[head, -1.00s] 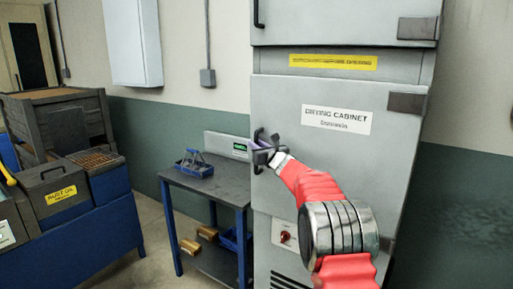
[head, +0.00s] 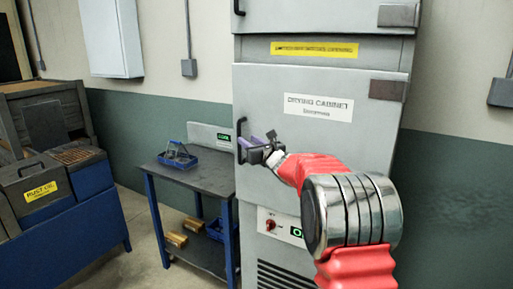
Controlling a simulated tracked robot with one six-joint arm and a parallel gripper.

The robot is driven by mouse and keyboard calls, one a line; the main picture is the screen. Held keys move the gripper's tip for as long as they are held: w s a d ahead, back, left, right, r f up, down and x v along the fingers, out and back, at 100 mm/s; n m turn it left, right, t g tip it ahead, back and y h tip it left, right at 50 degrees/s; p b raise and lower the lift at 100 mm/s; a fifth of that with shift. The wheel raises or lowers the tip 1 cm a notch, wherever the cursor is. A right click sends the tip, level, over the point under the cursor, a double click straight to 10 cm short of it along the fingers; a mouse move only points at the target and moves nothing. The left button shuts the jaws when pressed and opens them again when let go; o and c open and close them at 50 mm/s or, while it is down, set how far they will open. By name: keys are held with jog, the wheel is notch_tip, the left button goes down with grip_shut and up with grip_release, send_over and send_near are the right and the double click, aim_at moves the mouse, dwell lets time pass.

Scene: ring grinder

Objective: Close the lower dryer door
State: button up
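The lower door of the grey drying cabinet (head: 330,135) shows in the head view, with a white "DRYING CABINET" label. It looks flush with the cabinet front, though a small gap could not be made out. Its dark vertical handle (head: 240,139) is at the door's left edge. My gripper (head: 256,146) is just right of the handle, in front of the door, its fingers apart and apparently empty. Whether it touches the door or handle cannot be told. My red arm hides the door's lower right part.
A dark worktable (head: 205,180) with a blue basket (head: 178,157) stands left. A blue rust-oil tank (head: 85,215) is further left. Floor between them is clear.

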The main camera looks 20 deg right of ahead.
jog(key=shift+v, duration=2.7)
